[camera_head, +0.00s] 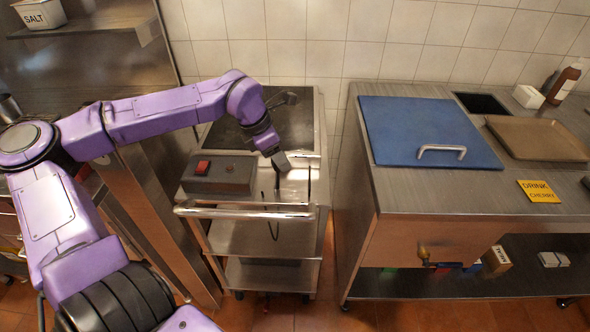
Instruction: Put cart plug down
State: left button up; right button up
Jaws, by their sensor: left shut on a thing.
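My left gripper (279,160) reaches over the steel cart (244,240) from the left, pointing down at the cart's top. It is shut on a small dark thing, which I take to be the cart plug (277,181). The plug is held just above or at the bright steel strip at the cart's front right; I cannot tell whether it touches. A thin dark cord (272,229) hangs below the front rail. The fingers hide much of the plug. My right gripper is out of view.
A grey box with a red switch (202,167) sits on the cart, left of the gripper. A push rail (244,212) runs along its front. To the right, across a gap, stands a steel counter (400,193) with a blue lid (412,127) and a brown tray (540,139).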

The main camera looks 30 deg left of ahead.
pick_arm(q)
send_over(299, 182)
jog(key=s+a, duration=0.1)
jog(key=s, duration=0.1)
jog(key=f, duration=0.4)
jog(key=shift+w+a+f, duration=0.1)
jog(key=shift+w+f, duration=0.05)
jog(key=shift+w, duration=0.1)
jog(key=shift+w+f, duration=0.2)
jog(key=shift+f, duration=1.55)
jog(key=shift+f, duration=0.15)
jog(key=o, duration=1.1)
jog(key=shift+c, duration=0.2)
jog(key=v, duration=1.2)
